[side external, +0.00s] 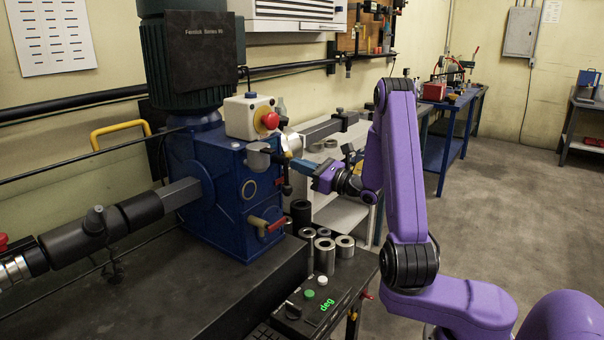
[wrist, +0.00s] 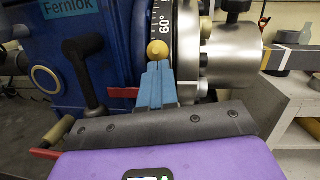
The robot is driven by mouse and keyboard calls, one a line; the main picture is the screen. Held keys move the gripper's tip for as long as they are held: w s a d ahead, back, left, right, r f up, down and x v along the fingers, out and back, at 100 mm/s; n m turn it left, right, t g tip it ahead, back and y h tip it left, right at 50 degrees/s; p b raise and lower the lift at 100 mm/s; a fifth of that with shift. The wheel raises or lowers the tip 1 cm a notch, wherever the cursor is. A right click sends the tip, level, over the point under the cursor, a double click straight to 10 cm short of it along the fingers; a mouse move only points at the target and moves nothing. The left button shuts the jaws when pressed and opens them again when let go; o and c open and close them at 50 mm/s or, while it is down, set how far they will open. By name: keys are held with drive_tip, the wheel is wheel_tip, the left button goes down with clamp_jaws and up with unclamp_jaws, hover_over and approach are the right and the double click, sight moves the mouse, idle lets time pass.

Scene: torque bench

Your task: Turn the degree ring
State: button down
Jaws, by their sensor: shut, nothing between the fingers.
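The degree ring (wrist: 164,22) is a black band with white marks and "60°" in the wrist view, between the blue machine body and a silver cylinder. A round yellow knob (wrist: 157,50) stands out in front of the ring. My gripper (wrist: 159,66) has blue fingers pressed together and empty. Their tips are right at the lower edge of the knob; I cannot tell whether they touch it. In the side external view, my gripper (side external: 292,163) reaches left to the machine's face. The ring is hard to make out there.
The blue machine (side external: 222,190) carries a control box with a red button (side external: 269,121). A black crank handle (wrist: 91,75) and a red lever (wrist: 123,93) are near my gripper's left. Several metal sleeves (side external: 325,255) stand below. Open floor lies to the right.

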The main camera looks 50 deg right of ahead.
wheel_tip(320, 180, up, 6)
drive_tip(key=w+g, duration=0.2)
drive_tip(key=shift+g, duration=0.3)
drive_tip(key=shift+s+f, duration=0.1)
drive_tip(key=s+d+g, duration=0.1)
drive_tip(key=s+d, duration=0.1)
drive_tip(key=s, duration=1.1)
drive_tip(key=r+x, duration=0.2)
drive_tip(key=x, duration=1.1)
drive_tip(key=shift+a+m, duration=0.2)
drive_tip(key=shift+m, duration=0.1)
